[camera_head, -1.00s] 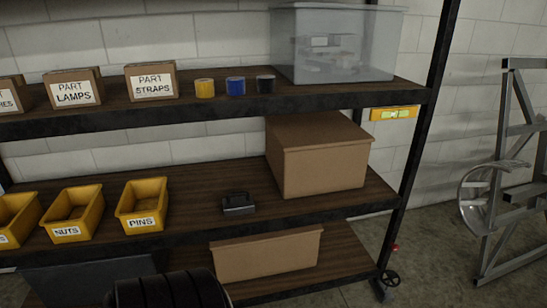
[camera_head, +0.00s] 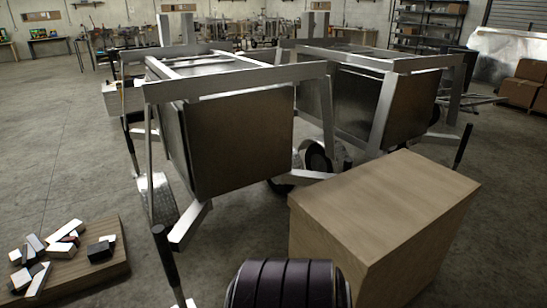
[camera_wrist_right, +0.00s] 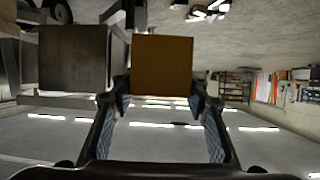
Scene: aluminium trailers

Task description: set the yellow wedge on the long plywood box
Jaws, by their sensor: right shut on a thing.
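The long plywood box (camera_head: 385,205) stands on the floor at the right foreground of the head view, its light wooden top bare. In the right wrist view my right gripper (camera_wrist_right: 160,90) is shut on an orange-brown block with a square face (camera_wrist_right: 162,65), which I take to be the yellow wedge. Its sloping shape does not show from this side. Neither the held piece nor the right gripper shows in the head view. My left gripper is not in view.
Two aluminium trailers (camera_head: 235,75) (camera_head: 390,65) with metal boxes stand behind the plywood box. A low wooden board (camera_head: 105,275) with several loose blocks lies at the lower left. Open concrete floor lies on the left. Cardboard boxes (camera_head: 520,90) stand at the far right.

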